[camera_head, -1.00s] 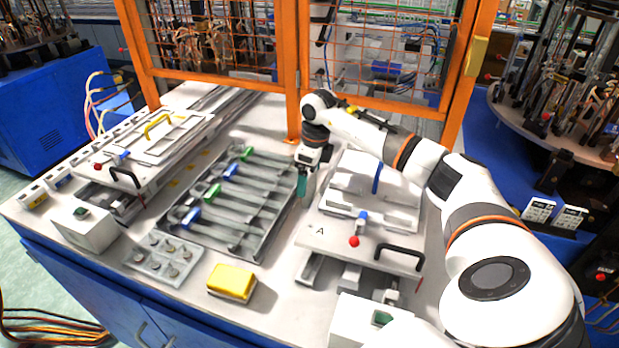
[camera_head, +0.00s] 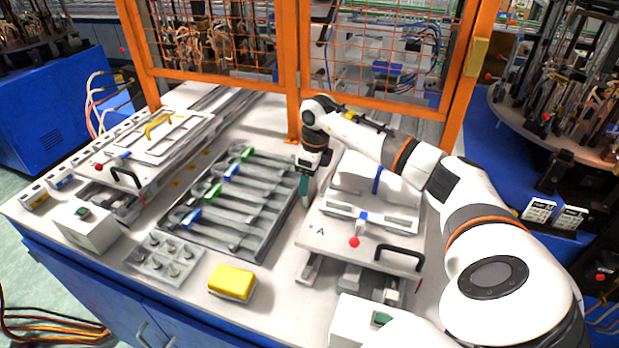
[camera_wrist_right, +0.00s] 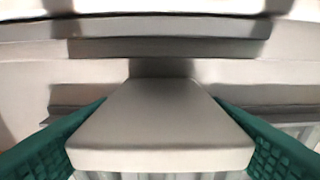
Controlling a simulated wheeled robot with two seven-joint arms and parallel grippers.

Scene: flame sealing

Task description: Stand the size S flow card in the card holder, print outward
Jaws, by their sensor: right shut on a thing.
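My right gripper (camera_head: 305,196) points down over the table between the grey slotted tray and the white fixture marked A. In the right wrist view its green finger pads (camera_wrist_right: 158,140) stand on either side of a plain pale grey slab (camera_wrist_right: 160,125), and it is shut on this slab. No print shows on the slab's visible faces, so I cannot tell whether it is the size S flow card. In the head view the slab is hardly visible at the fingertips. I cannot make out the card holder for certain. My left gripper is not in view.
The grey slotted tray (camera_head: 262,236) holds several tools with blue and green parts. The fixture (camera_head: 333,238) has a black handle and red knob. A yellow block (camera_head: 232,282) lies in front. Two printed white cards (camera_head: 538,211) (camera_head: 570,217) stand at right. An orange-framed mesh guard (camera_head: 292,60) closes the back.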

